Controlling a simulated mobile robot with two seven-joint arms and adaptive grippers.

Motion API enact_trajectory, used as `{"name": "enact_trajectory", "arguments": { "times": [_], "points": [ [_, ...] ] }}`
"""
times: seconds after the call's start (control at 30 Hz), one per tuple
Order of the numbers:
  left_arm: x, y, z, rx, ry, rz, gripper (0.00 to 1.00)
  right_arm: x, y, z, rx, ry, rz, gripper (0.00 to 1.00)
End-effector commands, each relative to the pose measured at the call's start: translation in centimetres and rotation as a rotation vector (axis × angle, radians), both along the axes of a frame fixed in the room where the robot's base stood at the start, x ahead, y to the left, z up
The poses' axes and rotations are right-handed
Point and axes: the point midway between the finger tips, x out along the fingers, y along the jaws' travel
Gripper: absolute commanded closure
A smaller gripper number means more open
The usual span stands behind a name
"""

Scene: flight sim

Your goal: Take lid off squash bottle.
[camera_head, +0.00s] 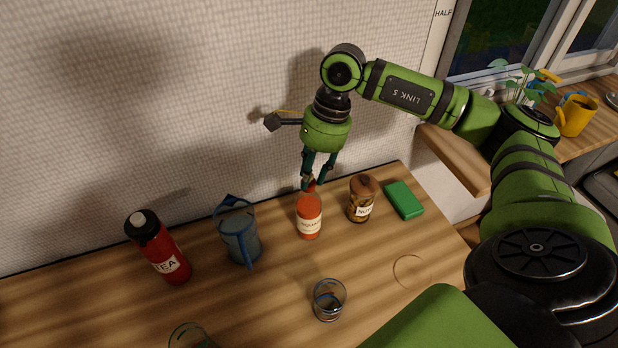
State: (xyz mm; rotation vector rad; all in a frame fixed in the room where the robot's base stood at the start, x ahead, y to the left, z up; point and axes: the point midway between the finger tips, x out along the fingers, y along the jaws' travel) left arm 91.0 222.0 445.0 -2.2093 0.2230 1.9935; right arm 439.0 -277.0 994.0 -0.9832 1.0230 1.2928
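The squash bottle (309,217) is orange-red with a pale label and stands upright on the wooden counter, near the wall. Its narrow reddish lid (311,186) is on top. My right gripper (315,185) points down from above, with its fingertips apart at the height of the lid. The lid shows between the fingers, and I see no clear contact with it. The fingers partly cover the bottle's top. My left gripper is not in view.
A jar (362,200) stands close right of the bottle, with a green block (404,200) beyond it. A glass (329,300) stands in front. Bare counter lies between them.

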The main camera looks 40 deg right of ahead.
Motion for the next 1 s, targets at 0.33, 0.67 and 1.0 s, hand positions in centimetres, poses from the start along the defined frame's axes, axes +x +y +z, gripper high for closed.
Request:
{"name": "enact_trajectory", "arguments": {
  "times": [0.33, 0.67, 1.0],
  "points": [
    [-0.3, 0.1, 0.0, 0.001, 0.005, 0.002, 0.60, 0.0, 0.0, 0.0, 0.001, 0.000, 0.000, 0.86],
    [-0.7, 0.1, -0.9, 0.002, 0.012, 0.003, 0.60, 0.1, 0.1, 1.7, 0.002, -0.006, -0.001, 0.87],
    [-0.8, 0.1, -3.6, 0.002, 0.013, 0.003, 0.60, -4.2, -2.5, 6.5, -0.003, -0.004, -0.003, 0.87]
  ]
}}
